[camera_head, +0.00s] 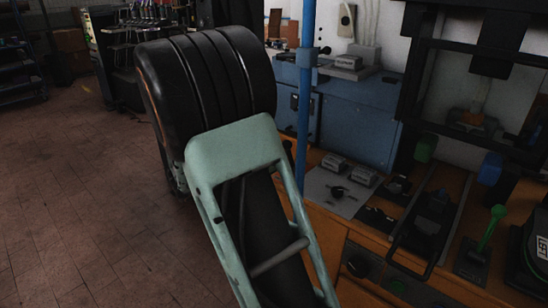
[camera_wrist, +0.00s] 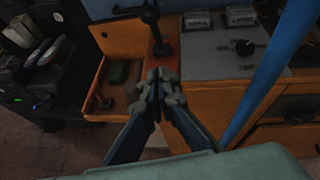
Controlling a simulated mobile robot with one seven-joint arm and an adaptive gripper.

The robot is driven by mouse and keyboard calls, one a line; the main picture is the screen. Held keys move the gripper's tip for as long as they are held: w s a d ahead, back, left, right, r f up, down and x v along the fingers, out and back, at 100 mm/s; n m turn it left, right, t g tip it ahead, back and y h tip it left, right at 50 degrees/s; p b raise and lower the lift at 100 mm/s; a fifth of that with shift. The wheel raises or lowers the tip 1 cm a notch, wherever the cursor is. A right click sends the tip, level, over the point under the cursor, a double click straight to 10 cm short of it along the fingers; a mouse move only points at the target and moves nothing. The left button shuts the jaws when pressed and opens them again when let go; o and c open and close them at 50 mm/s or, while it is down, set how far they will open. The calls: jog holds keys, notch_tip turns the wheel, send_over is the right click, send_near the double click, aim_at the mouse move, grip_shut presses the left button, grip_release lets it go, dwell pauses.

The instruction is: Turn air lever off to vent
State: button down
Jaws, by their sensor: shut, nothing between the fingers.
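In the wrist view, my gripper (camera_wrist: 158,92) is shut and empty, with its fingertips together over the front of the orange bench (camera_wrist: 124,40). A dark upright lever with a ball knob (camera_wrist: 151,16) stands on the bench just beyond the fingertips; a gap between them is hard to judge. I cannot tell from any marking which is the air lever. My gripper is hidden in the head view.
A blue post (camera_head: 306,80) rises beside the bench and crosses the wrist view's right side (camera_wrist: 268,75). A green-handled lever (camera_head: 491,228) stands at the right of the head view. A blue cabinet (camera_head: 362,112) is behind the panel. The tiled floor (camera_head: 70,200) at left is clear.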

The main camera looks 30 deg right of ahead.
jog(key=shift+s, duration=0.1)
send_near(290, 155)
jog(key=w+d+f, duration=0.2)
jog(key=d+f, duration=0.1)
jog(key=shift+w+d+f, duration=0.2)
jog(key=shift+d+f, duration=0.05)
jog(key=shift+f, duration=0.05)
jog(key=shift+w+d+r, duration=0.15)
jog(key=shift+w+d, duration=0.15)
jog(key=shift+d, duration=0.15)
jog(key=shift+r+p, duration=0.2)
jog(key=shift+p, duration=0.35)
jog(key=shift+d+r+p, duration=0.1)
jog(key=shift+d+p, duration=0.1)
jog(key=shift+p, duration=0.4)
